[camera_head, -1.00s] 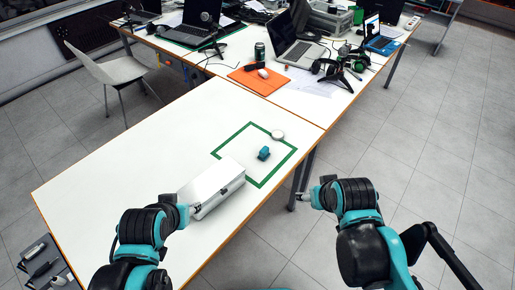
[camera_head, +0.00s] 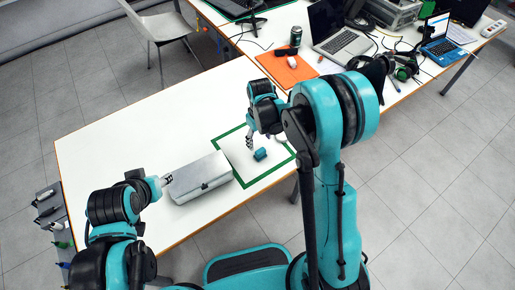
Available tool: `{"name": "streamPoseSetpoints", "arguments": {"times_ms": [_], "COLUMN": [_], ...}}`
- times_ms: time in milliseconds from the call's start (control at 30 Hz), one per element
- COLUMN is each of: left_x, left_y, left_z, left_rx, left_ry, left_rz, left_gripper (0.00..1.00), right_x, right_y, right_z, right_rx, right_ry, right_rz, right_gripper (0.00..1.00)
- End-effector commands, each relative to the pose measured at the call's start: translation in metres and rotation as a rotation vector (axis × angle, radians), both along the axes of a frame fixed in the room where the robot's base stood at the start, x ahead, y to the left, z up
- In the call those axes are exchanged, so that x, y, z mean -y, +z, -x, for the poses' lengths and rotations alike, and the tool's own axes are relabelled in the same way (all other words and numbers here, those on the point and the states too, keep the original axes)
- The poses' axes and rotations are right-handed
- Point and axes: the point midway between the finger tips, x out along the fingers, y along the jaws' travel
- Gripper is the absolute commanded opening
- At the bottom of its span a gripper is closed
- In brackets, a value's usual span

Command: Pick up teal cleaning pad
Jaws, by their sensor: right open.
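The teal cleaning pad (camera_head: 260,154) is a small teal block lying on the white table inside a green taped square (camera_head: 239,178). My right gripper (camera_head: 250,146) is open, just above and slightly left of the pad, with its fingers pointing down. I see no contact with the pad. My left gripper (camera_head: 167,181) is beside the left end of a silver-white case (camera_head: 201,178); whether it is open or shut is too small to tell.
A round white item (camera_head: 281,137) lies at the square's far right, partly behind my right arm. An orange mat (camera_head: 287,69), a can (camera_head: 295,36) and laptops (camera_head: 343,42) stand on the back desk. The table's left half (camera_head: 120,130) is clear.

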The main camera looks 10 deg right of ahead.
Motion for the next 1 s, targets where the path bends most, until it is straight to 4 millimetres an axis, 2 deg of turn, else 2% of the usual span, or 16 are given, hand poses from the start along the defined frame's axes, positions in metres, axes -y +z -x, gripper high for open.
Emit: {"name": "streamPoseSetpoints", "arguments": {"times_ms": [100, 267, 533, 800, 1000], "left_x": [0.0, 0.0, 0.0, 0.0, 0.0], "left_y": [-0.008, -0.014, -0.033, -0.033, -0.033], "left_z": [0.0, 0.0, 0.0, 0.0, 0.0], "left_rx": [0.0, 0.0, 0.0, 0.0, 0.0], "left_ry": [0.0, 0.0, 0.0, 0.0, 0.0], "left_rz": [0.0, 0.0, 0.0, 0.0, 0.0], "left_gripper": [0.45, 0.45, 0.45, 0.45, 0.45], "right_x": [0.0, 0.001, 0.002, 0.002, 0.002], "right_y": [-0.017, -0.03, -0.07, -0.073, -0.073], "right_z": [0.0, 0.002, 0.008, 0.008, 0.008], "right_rx": [0.0, 0.001, 0.001, 0.001, 0.001], "right_ry": [0.0, -0.001, -0.001, -0.001, -0.001], "right_rz": [0.0, 0.0, 0.0, 0.001, 0.001], "right_gripper": [0.62, 0.62, 0.62, 0.62, 0.13]}}
